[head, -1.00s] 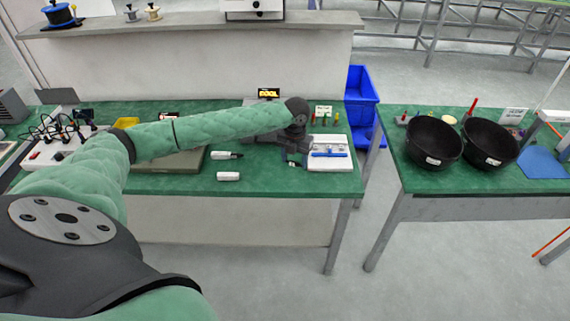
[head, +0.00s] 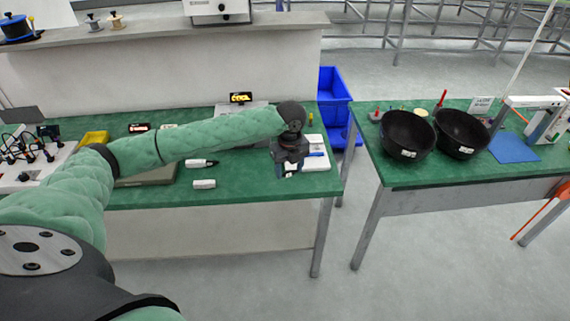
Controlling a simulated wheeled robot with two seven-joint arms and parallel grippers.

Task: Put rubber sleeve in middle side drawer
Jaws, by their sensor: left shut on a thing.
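My left gripper (head: 287,172) is at the front right of the long green table (head: 240,188), in front of the left part of a white tray (head: 316,160). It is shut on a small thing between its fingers. That thing is mostly hidden, and I cannot tell whether it is the rubber sleeve. I cannot make out a middle side drawer in this view. My right gripper is not in view.
Blue bins (head: 334,84) stand behind the table's right end. Across a floor gap, a second green table (head: 400,176) carries two black bowls (head: 407,135) (head: 461,134) and a blue mat (head: 514,148). White-bodied markers (head: 204,184) lie left of my gripper.

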